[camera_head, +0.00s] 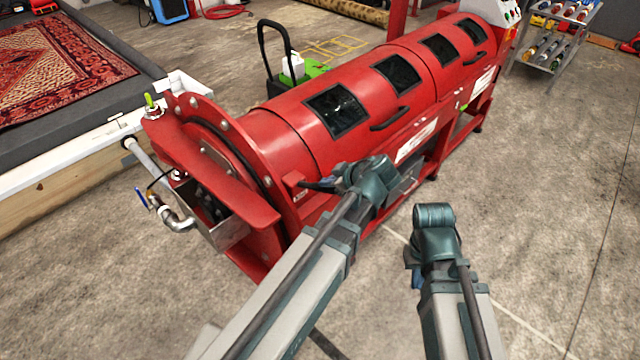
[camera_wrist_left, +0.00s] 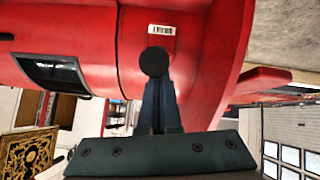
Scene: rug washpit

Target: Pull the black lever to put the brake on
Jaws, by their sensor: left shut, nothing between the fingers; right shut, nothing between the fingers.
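The black lever (camera_head: 312,185) juts from a small red bracket on the near end of the red drum machine (camera_head: 290,140). In the left wrist view its round black end (camera_wrist_left: 154,62) faces the camera. My left gripper (camera_head: 328,183) is shut and empty. Its fingertips (camera_wrist_left: 157,82) are right at the lever's end; I cannot tell whether they touch it. My left wrist and fingers partly hide the lever in the head view. My right gripper (camera_head: 416,281) is low over the floor, right of the left arm, away from the lever; its fingers are mostly hidden.
A metal box and pipe with a blue-handled valve (camera_head: 142,197) sit at the machine's near left end. A raised wash area with a patterned rug (camera_head: 60,70) lies at left. A tool cart (camera_head: 555,45) stands at back right. The floor at right is clear.

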